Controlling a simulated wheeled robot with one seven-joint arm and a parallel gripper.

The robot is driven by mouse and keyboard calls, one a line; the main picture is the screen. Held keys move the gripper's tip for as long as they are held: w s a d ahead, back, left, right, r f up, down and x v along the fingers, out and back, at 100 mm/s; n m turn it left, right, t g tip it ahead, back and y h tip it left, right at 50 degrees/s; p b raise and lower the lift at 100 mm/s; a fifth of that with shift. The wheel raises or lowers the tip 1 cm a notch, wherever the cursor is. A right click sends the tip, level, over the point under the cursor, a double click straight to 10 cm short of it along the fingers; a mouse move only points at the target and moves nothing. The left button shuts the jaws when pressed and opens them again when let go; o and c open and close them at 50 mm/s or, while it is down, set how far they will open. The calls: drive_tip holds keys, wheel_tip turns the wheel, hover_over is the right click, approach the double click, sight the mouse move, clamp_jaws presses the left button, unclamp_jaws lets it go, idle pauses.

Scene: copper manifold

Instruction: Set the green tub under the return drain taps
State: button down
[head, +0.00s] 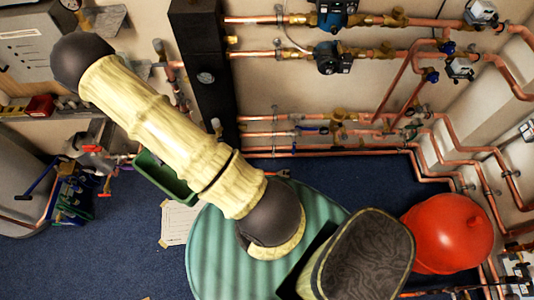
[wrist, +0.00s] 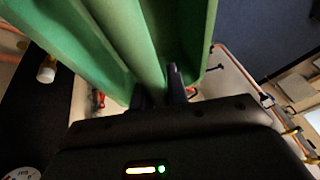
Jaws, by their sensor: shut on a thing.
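The green tub (head: 160,176) shows in the head view left of the black column's foot, partly hidden behind my arm. In the wrist view the green tub (wrist: 110,35) fills the upper left, close up. My gripper (wrist: 162,88) is shut on the tub's wall, with one dark finger visible against the green. The head view does not show my gripper's fingers. Low copper pipes with brass valves (head: 340,115) run along the back wall. I cannot tell which fittings are the return drain taps.
A black column (head: 205,90) with a gauge stands behind my arm. A white sheet (head: 175,224) lies on the blue floor (head: 110,250). A red vessel (head: 447,234) stands at the right. Tools and a blue-green crate (head: 72,200) are at the left. Open floor lies at the lower left.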

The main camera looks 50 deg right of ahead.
wheel_tip(320, 180, up, 5)
drive_tip(key=p, duration=0.3)
drive_tip(key=shift+f, duration=0.1)
drive_tip(key=shift+w+d+f, duration=0.1)
